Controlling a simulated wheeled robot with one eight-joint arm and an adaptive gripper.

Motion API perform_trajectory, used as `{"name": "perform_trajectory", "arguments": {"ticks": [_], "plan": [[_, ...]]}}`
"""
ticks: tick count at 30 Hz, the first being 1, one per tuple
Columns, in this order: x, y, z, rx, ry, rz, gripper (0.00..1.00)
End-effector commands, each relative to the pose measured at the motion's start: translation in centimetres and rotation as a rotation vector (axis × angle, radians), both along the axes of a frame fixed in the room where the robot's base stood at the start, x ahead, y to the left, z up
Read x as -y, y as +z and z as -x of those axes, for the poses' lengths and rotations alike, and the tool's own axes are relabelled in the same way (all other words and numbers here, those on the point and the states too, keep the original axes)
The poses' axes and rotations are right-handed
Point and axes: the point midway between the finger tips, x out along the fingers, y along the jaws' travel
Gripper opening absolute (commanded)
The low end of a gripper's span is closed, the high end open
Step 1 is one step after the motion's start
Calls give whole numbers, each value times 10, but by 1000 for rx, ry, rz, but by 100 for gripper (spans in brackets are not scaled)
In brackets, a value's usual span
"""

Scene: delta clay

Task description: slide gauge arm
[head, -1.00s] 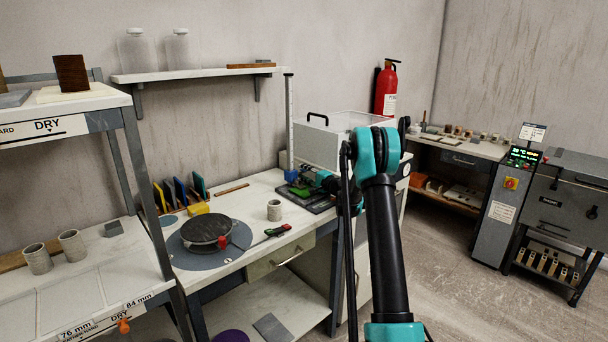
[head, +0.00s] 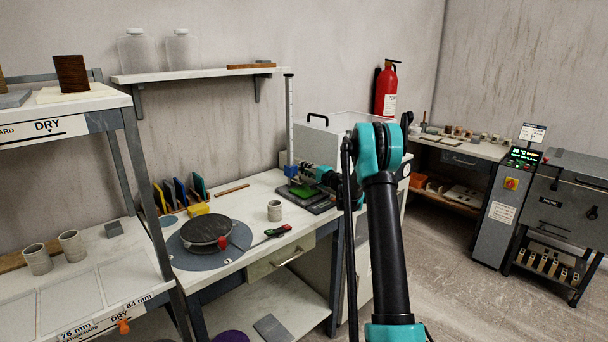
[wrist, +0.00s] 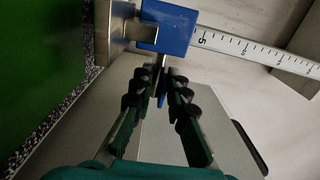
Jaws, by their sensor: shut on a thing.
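The height gauge has an upright white scale post (head: 290,120) on a dark base (head: 322,206) at the back right of the bench. Its blue slider (head: 291,170) sits around the lower post, above a green pad (head: 301,190). In the wrist view the blue slider (wrist: 168,27) is on the numbered scale (wrist: 255,50), with a metal arm (wrist: 112,35) reaching left over the green pad (wrist: 40,60). My gripper (wrist: 161,76) is shut on a thin tab of the slider, which is mostly hidden between the fingertips. My gripper also shows in the head view (head: 305,170), beside the slider.
A pale box with a black handle (head: 318,119) stands close behind my arm. A wall shelf (head: 200,74) is above.

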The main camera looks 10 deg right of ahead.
Motion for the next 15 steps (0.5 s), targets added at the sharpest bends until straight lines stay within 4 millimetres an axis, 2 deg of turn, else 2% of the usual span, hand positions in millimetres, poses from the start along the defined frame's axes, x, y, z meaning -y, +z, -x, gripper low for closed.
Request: {"name": "perform_trajectory", "arguments": {"ticks": [5, 15], "plan": [[1, 50, 1, 0, -1, -1, 0], [1, 170, 1, 0, -1, -1, 0]]}}
